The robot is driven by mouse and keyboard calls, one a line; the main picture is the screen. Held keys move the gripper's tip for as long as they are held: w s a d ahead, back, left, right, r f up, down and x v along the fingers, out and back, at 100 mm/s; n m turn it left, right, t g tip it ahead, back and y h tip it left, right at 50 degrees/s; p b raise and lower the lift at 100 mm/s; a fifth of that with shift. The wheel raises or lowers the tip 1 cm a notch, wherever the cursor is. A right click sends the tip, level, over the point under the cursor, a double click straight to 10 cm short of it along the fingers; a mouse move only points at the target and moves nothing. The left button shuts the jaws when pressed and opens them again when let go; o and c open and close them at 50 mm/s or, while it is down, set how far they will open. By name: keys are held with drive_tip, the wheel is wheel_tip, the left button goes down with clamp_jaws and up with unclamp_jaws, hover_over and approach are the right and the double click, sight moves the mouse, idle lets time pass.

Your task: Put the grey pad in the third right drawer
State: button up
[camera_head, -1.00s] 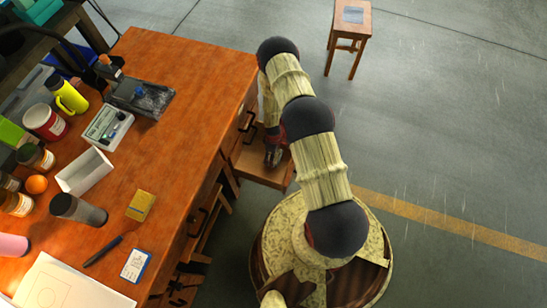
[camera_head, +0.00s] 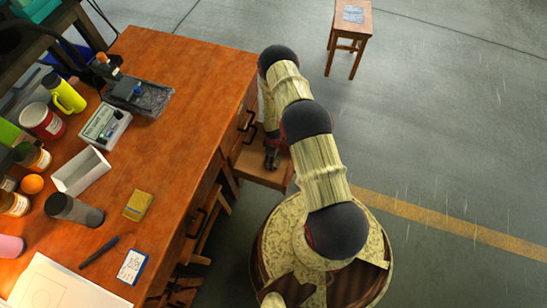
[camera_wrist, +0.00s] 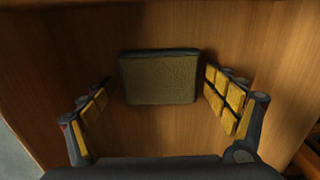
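A dark grey-olive pad (camera_wrist: 159,77) lies flat on the wooden bottom of a pulled-out drawer (camera_wrist: 160,130) in the wrist view. My gripper (camera_wrist: 160,103) is open above the drawer, its yellow-padded fingers standing left and right of the pad with gaps on both sides. In the head view my gripper (camera_head: 271,158) reaches down over the open drawer (camera_head: 262,176) on the right side of the desk. My arm covers part of it there. The pad cannot be made out in the head view, and I cannot tell which drawer in the row this is.
The wooden desk (camera_head: 180,110) carries a yellow box (camera_head: 138,205), a dark cup (camera_head: 72,209), a white tray (camera_head: 80,172) and several other items. Other drawers stand partly open nearer the bottom of the head view. A stool (camera_head: 350,32) stands behind on clear floor.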

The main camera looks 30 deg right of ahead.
drive_tip(key=shift+o, duration=0.4)
wheel_tip(320, 180, up, 12)
drive_tip(key=p, duration=0.5)
drive_tip(key=shift+r, duration=0.15)
idle(0.3)
